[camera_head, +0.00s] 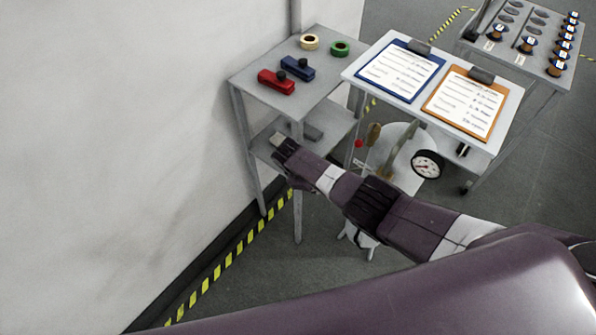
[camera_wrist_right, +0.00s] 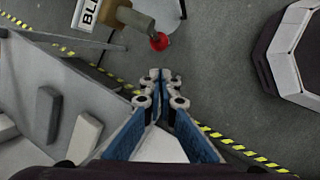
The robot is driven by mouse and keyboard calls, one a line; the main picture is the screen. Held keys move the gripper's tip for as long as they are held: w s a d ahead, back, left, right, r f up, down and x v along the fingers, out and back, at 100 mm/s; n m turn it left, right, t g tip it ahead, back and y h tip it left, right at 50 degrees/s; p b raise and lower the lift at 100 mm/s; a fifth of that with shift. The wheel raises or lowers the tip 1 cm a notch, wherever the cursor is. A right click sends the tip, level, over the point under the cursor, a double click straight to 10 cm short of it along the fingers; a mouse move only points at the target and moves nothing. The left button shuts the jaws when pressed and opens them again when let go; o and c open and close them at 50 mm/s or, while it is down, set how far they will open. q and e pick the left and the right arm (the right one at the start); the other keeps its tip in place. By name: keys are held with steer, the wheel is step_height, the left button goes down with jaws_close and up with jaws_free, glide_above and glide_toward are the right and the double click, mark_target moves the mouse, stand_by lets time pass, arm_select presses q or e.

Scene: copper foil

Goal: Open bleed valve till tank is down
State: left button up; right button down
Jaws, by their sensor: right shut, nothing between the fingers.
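A pale tank (camera_head: 408,165) with a round dial gauge (camera_head: 428,164) stands low, partly behind the clipboard table; the needle is too small to read. Beside it are a red knob (camera_head: 358,143) and a tan upright handle (camera_head: 374,131). In the right wrist view a red knob (camera_wrist_right: 159,41) sits at the end of a grey-tan lever (camera_wrist_right: 136,20), beside a label reading "BL" (camera_wrist_right: 88,14), cut off by the frame. My right gripper (camera_head: 281,146) is shut and empty, left of the knob. Its fingertips (camera_wrist_right: 161,82) are apart from the red knob. My left gripper is out of view.
The grey shelf cart (camera_head: 325,88) holds red and blue tools and tape rolls on top; blocks lie on its lower shelf. A table (camera_head: 497,141) bears blue and orange clipboards. A wall (camera_head: 150,120) bounds the left.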

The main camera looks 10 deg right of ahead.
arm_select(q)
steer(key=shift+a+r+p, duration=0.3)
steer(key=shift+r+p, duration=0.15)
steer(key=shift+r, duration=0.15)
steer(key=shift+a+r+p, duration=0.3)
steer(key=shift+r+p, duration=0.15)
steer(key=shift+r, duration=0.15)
arm_select(e)
steer(key=w+a+v, duration=0.1)
steer(key=v, duration=0.9)
steer(key=shift+s, duration=0.15)
steer(key=shift+a+r, duration=0.1)
steer(key=shift+a, duration=0.1)
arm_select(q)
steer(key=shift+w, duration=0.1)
